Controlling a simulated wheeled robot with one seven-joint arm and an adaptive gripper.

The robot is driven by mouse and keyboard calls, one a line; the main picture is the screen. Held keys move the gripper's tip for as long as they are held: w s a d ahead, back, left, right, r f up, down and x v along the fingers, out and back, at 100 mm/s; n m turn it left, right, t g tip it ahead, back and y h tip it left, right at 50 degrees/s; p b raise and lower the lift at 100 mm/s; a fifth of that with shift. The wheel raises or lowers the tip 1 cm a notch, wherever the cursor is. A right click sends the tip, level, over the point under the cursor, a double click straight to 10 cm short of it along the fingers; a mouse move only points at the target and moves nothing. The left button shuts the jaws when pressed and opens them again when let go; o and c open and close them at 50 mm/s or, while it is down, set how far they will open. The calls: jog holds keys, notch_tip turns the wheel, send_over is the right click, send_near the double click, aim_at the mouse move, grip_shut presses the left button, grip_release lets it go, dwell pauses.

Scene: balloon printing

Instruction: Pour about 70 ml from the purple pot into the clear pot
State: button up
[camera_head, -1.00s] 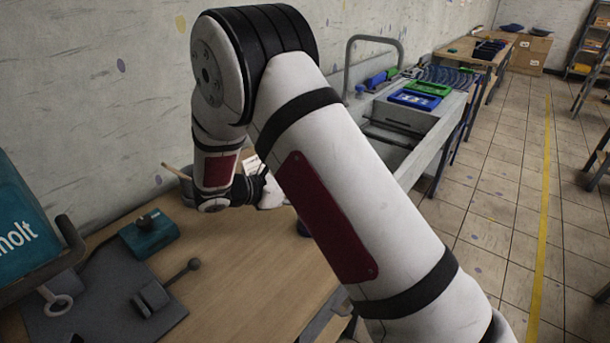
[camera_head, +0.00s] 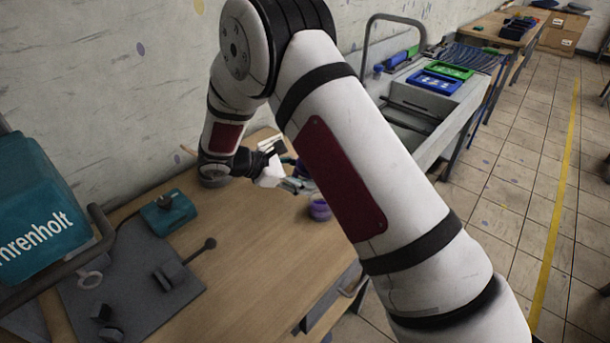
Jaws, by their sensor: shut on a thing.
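The purple pot (camera_head: 320,209) stands on the wooden table, partly covered by my forearm's edge. My gripper (camera_head: 293,180) is small and dark at the far side of the table, just left of and behind the pot. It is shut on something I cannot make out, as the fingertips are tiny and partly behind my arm. I cannot tell if the pot is touched by the fingers. The clear pot cannot be made out.
A large teal box (camera_head: 40,205) stands far left. A grey cart (camera_head: 430,115) is beyond the table. The table's front middle is clear.

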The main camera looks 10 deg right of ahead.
jog(key=shift+r+p, duration=0.2)
jog(key=shift+p, duration=0.1)
jog(key=shift+a+f, duration=0.1)
jog(key=shift+f, duration=0.05)
jog(key=shift+w+a+r+m+t+y+p, duration=0.1)
jog(key=shift+w+r+m+t+y+p, duration=0.1)
jog(key=shift+m+t+y+p, duration=0.3)
jog(key=shift+w+a+r+m+t+y+p, duration=0.15)
jog(key=shift+m+t+y+p, duration=0.2)
jog(key=shift+y+p, duration=0.25)
dwell(1.5)
jog(key=shift+s+r+m+t+y+p, duration=0.1)
jog(key=shift+m+t+y+p, duration=0.5)
jog(key=shift+p, duration=0.5)
dwell(1.4)
jog(key=shift+d+m+t+y+p, duration=0.2)
jog(key=shift+t+y+p, duration=0.4)
jog(key=shift+p, duration=0.65)
dwell(1.2)
